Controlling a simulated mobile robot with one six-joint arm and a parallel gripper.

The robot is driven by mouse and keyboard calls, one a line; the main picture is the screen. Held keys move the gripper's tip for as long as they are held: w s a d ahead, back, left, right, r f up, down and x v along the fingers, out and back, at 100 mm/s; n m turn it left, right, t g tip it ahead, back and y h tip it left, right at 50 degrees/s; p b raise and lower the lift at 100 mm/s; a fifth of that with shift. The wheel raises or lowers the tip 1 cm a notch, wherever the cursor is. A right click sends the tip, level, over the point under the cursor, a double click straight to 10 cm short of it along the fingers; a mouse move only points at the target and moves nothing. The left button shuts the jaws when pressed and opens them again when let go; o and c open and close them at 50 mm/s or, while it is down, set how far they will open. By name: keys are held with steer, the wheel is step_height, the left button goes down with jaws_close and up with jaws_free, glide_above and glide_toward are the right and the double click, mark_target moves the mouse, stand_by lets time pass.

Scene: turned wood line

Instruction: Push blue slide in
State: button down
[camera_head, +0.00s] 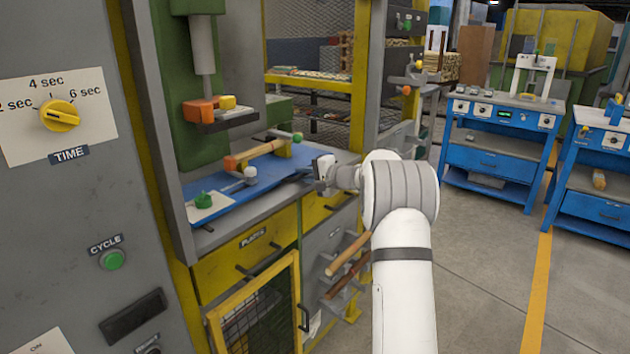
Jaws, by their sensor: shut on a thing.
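The blue slide (268,176) lies flat as a long plate on the grey bed of the machine, under the press head. A wooden turned piece (252,152) with an orange end lies across it, beside a small white knob and a green knob on a white plate (207,205). My gripper (322,178) is at the right front end of the slide and is shut on it, apparently at a dark handle there. The grip itself is small and partly hidden by the gripper body.
The press head (218,115) with orange and yellow blocks hangs above the slide. A grey frame post stands left of it. Yellow drawers (247,262) and a rack of wooden handles (347,253) are below. Blue workbenches (503,150) stand at the right, with open floor between.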

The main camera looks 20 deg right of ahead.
steer(key=shift+w+a, duration=0.1)
stand_by(0.3)
steer(key=c, duration=1.6)
jaws_free()
steer(key=shift+o, duration=0.2)
